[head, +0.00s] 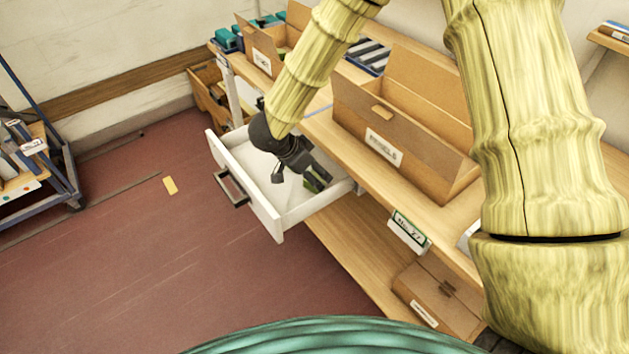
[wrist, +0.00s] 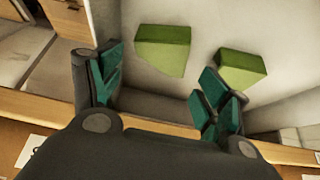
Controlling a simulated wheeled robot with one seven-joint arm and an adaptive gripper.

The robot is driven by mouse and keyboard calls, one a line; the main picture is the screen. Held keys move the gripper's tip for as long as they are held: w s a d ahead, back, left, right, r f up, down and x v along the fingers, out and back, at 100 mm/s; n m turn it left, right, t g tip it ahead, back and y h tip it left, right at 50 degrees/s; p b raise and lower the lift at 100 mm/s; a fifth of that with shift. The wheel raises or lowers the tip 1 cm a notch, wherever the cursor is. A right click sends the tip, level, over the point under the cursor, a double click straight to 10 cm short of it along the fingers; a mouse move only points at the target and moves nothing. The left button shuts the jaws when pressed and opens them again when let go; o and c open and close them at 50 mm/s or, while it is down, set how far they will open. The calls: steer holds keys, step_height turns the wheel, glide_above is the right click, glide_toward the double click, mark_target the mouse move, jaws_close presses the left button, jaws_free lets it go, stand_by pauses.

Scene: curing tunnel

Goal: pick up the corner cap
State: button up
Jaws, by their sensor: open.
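Two green angular pieces lie on the white floor of the open drawer (head: 262,215). In the wrist view, one green piece (wrist: 163,50) lies ahead of the gap between my fingers, and another green piece (wrist: 241,69) lies to its right, partly behind my right finger. I cannot tell for sure which is the corner cap. My gripper (head: 318,180) reaches down into the drawer, open and empty; in the wrist view its fingers (wrist: 163,85) stand apart. In the head view a little green shows by the fingertips; the rest is hidden by my gripper.
An open cardboard box (head: 400,125) stands on the wooden bench close to the right of my gripper. The drawer's walls are close around my gripper. A blue cart (head: 70,185) stands at far left. The red floor in front is mostly clear.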

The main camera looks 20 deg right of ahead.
mark_target(318, 178)
steer(key=x, duration=0.5)
steer(key=shift+a+f, duration=0.1)
steer(key=shift+a, duration=0.15)
steer(key=c, duration=0.7)
